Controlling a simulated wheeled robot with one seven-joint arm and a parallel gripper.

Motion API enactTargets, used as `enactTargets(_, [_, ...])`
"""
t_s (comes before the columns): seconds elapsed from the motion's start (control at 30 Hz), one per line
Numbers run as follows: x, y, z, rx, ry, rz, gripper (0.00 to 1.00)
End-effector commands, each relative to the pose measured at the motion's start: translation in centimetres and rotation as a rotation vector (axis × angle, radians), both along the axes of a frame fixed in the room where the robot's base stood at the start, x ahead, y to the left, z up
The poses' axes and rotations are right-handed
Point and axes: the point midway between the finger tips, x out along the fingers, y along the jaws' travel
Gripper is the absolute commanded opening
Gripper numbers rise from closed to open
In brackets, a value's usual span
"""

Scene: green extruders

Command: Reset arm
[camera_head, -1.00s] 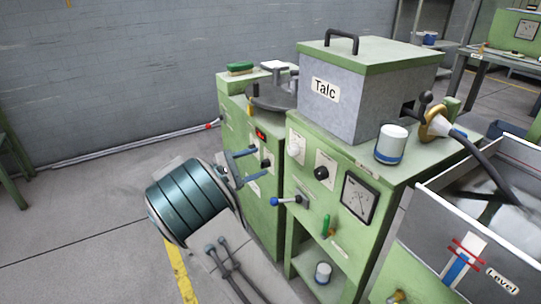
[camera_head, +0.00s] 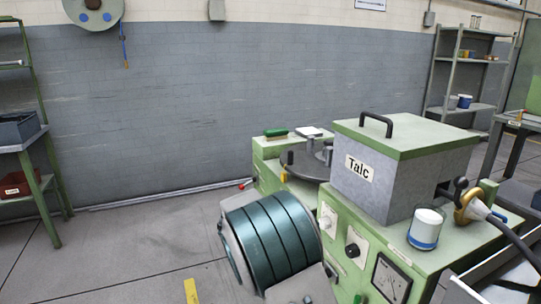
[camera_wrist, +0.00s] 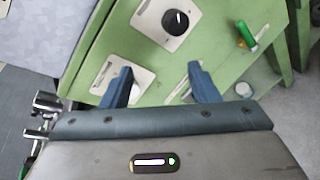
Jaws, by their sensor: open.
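My gripper (camera_wrist: 160,84) shows in the wrist view with its two blue fingers apart and nothing between them. It faces the green front panel of a machine (camera_wrist: 225,35), with a black knob (camera_wrist: 176,22) beyond the fingers and a green handle (camera_wrist: 246,33) to the right. I cannot tell how far the fingers are from the panel. In the head view my teal-banded arm is at the bottom centre, and my gripper is hidden there.
The Talc box (camera_head: 398,168) stands on the green machine (camera_head: 455,243) with a white and blue container (camera_head: 426,229). A green brush (camera_head: 276,132) lies behind. Shelves (camera_head: 462,78) stand back right; a green rack (camera_head: 40,165) stands left.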

Motion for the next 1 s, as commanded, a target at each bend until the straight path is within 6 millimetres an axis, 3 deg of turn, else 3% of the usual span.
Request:
enactTargets(0.03, [-1.2,-1.4,1.8,0.066,-0.004,-0.038,0.55])
enactTargets(0.2, [-5.2,-4.5,4.3,0.284,-0.025,-0.152,0.55])
enactTargets(0.4, [-10.2,-6.5,7.3,0.525,-0.079,-0.281,0.55])
enactTargets(0.7, [-17.6,-7.2,12.2,0.855,-0.212,-0.459,0.55])
enactTargets(1.0, [-24.1,-6.1,16.8,1.134,-0.399,-0.62,0.55])
